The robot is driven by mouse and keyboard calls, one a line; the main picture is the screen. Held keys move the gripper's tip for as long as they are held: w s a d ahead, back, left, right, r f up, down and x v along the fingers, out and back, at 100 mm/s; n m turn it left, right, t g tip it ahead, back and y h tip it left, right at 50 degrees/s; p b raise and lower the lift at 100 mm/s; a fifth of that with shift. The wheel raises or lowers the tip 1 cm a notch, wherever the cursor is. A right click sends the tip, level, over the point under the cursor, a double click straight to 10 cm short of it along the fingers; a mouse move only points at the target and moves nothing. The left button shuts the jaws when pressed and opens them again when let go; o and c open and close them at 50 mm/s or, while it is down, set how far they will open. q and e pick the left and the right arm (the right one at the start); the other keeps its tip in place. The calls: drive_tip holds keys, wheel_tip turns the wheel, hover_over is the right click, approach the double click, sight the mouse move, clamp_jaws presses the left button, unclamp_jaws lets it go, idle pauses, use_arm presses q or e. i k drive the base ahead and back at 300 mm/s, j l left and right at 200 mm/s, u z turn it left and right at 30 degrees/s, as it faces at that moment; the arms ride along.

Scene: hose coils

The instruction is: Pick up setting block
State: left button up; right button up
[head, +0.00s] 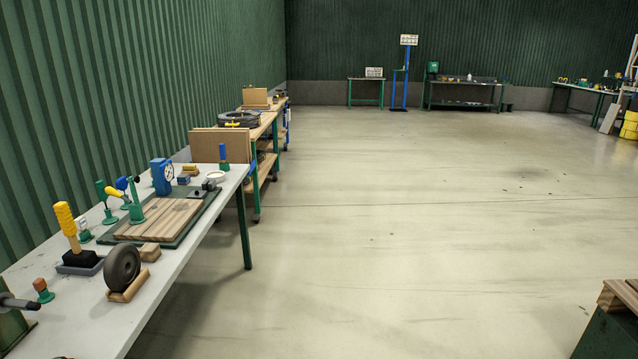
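No label marks a setting block, so I cannot tell for sure which piece it is. A small plain wooden block (150,252) sits on the long grey-topped bench (205,262) at left, just behind a dark wheel (122,266) on a wooden cradle (130,288). A small blue block (183,180) lies farther back on the same bench, near a blue dial gauge (161,176). Neither of my grippers shows in the head view.
A slatted wooden board (160,218) lies on a green mat. Another bench holds a hose coil (239,118). A wood-topped green stand (612,325) is at lower right. The middle floor is clear.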

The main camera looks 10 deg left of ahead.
sight(182, 178)
drive_tip(key=i, duration=1.8)
